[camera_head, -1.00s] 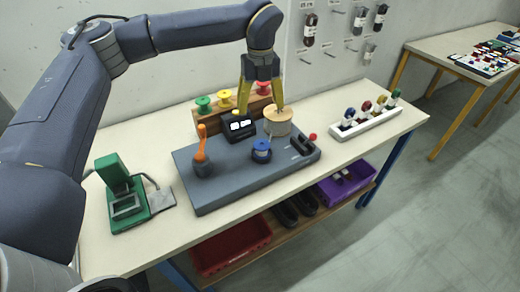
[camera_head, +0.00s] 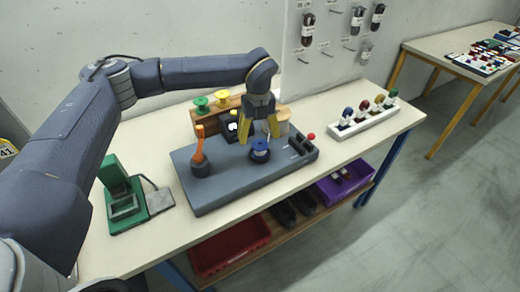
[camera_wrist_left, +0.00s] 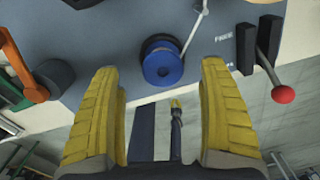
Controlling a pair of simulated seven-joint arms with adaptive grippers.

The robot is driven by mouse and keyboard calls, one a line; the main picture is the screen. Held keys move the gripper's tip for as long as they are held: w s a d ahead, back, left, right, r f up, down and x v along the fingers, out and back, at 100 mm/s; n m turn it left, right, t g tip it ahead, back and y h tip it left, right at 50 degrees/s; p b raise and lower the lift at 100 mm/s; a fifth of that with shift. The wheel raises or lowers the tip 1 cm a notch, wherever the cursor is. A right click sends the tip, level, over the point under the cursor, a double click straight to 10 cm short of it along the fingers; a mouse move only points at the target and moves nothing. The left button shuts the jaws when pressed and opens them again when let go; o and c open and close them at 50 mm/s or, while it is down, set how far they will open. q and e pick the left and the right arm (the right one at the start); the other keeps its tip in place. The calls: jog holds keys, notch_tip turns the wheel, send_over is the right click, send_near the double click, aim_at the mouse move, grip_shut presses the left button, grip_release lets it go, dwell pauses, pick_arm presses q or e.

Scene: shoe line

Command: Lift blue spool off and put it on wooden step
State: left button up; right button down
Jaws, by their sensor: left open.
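The blue spool (camera_head: 260,151) sits on the grey machine base. In the left wrist view the spool (camera_wrist_left: 162,66) shows from above, centred between the fingers and beyond their tips. My left gripper (camera_head: 259,131) is open and empty, its yellow fingers pointing down just above and behind the spool. The wooden step (camera_head: 211,122) stands at the back of the table, partly hidden by my gripper. A green spool (camera_head: 201,102) and a yellow spool (camera_head: 222,97) are on it. My right gripper is not in view.
An orange-handled lever (camera_head: 199,155) stands left of the blue spool on the grey base (camera_head: 225,190). A light wooden cylinder (camera_head: 283,121) and a red-knobbed lever (camera_head: 311,136) are to the right. A green device (camera_head: 123,195) and a white rack (camera_head: 362,124) flank the base.

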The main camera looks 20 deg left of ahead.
aim_at(260, 143)
pick_arm(q)
jog(key=shift+d+f, duration=0.2)
jog(key=shift+f, duration=2.35)
jog(key=shift+c, duration=0.3)
jog(key=shift+r, duration=0.1)
jog(key=c, duration=1.5)
